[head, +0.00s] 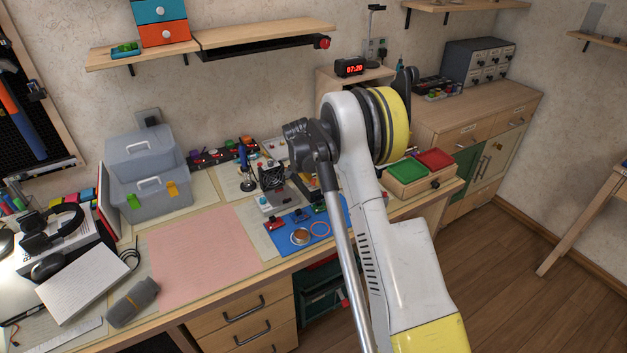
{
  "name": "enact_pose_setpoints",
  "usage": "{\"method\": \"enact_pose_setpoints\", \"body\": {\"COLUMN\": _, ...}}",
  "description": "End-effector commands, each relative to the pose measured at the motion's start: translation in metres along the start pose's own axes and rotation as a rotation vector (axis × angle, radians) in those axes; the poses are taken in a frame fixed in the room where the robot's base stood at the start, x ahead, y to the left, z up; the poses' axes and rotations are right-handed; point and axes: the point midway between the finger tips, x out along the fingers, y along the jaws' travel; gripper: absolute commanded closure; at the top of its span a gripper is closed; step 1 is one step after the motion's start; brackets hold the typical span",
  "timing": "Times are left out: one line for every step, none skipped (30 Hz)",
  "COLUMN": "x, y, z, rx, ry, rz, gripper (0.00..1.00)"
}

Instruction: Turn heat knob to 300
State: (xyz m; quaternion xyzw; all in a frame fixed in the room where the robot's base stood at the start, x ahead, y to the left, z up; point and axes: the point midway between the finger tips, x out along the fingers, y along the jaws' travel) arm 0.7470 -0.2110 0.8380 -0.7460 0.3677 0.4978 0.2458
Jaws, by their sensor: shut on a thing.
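I cannot make out a heat knob or its 300 mark in the head view. My white and yellow arm rises across the middle right and covers part of the bench behind it. My gripper does not show; the arm's raised joint may hide it. A blue-handled tool (244,172) stands upright left of the arm. A small black fan (271,176) is beside it. A small pale box (271,203) with coloured tops sits in front of the fan. Any dial on these is too small to read or hidden.
A blue mat (283,238) with small parts lies at the bench's front. A pink mat (205,258) left of it is clear. A grey toolbox (150,190) stands at left. A wooden box with green and red pads (435,159) is right of my arm. A shelf (265,36) hangs above.

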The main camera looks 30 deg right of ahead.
Motion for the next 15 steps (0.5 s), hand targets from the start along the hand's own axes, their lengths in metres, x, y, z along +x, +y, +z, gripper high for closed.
{"method": "enact_pose_setpoints", "body": {"x": 0.0008, "y": 0.0005, "z": 0.0017, "rx": 0.000, "ry": -0.004, "rz": 0.001, "gripper": 1.00}}
{"method": "enact_pose_setpoints", "body": {"x": 0.0008, "y": 0.0006, "z": 0.0017, "rx": 0.000, "ry": -0.004, "rz": 0.001, "gripper": 1.00}}
{"method": "enact_pose_setpoints", "body": {"x": 0.0008, "y": 0.0005, "z": 0.0017, "rx": 0.000, "ry": -0.004, "rz": 0.001, "gripper": 0.76}}
{"method": "enact_pose_setpoints", "body": {"x": 0.0008, "y": 0.0005, "z": 0.0016, "rx": 0.000, "ry": -0.004, "rz": 0.001, "gripper": 0.67}}
{"method": "enact_pose_setpoints", "body": {"x": 0.0007, "y": 0.0005, "z": 0.0015, "rx": 0.000, "ry": -0.003, "rz": 0.001, "gripper": 0.57}}
{"method": "enact_pose_setpoints", "body": {"x": 0.0007, "y": 0.0004, "z": 0.0013, "rx": 0.000, "ry": -0.003, "rz": 0.001, "gripper": 0.57}}
{"method": "enact_pose_setpoints", "body": {"x": 0.0006, "y": 0.0004, "z": 0.0012, "rx": -0.001, "ry": -0.003, "rz": 0.001, "gripper": 0.57}}
{"method": "enact_pose_setpoints", "body": {"x": 0.0005, "y": 0.0004, "z": 0.0011, "rx": -0.001, "ry": -0.003, "rz": 0.001, "gripper": 0.57}}
{"method": "enact_pose_setpoints", "body": {"x": 0.0005, "y": 0.0003, "z": 0.0010, "rx": -0.001, "ry": -0.002, "rz": 0.001, "gripper": 0.57}}
{"method": "enact_pose_setpoints", "body": {"x": 0.0005, "y": 0.0003, "z": 0.0009, "rx": -0.001, "ry": -0.002, "rz": 0.001, "gripper": 0.57}}
{"method": "enact_pose_setpoints", "body": {"x": 0.0004, "y": 0.0003, "z": 0.0009, "rx": -0.001, "ry": -0.002, "rz": 0.001, "gripper": 0.57}}
{"method": "enact_pose_setpoints", "body": {"x": 0.0004, "y": 0.0003, "z": 0.0008, "rx": -0.001, "ry": -0.002, "rz": 0.000, "gripper": 0.57}}
{"method": "enact_pose_setpoints", "body": {"x": 0.0002, "y": 0.0003, "z": 0.0007, "rx": -0.001, "ry": -0.002, "rz": 0.000, "gripper": 0.57}}
{"method": "enact_pose_setpoints", "body": {"x": -0.0003, "y": 0.0002, "z": 0.0007, "rx": -0.001, "ry": -0.002, "rz": 0.000, "gripper": 0.57}}
{"method": "enact_pose_setpoints", "body": {"x": -0.0019, "y": 0.0002, "z": 0.0006, "rx": -0.001, "ry": -0.002, "rz": 0.000, "gripper": 0.57}}
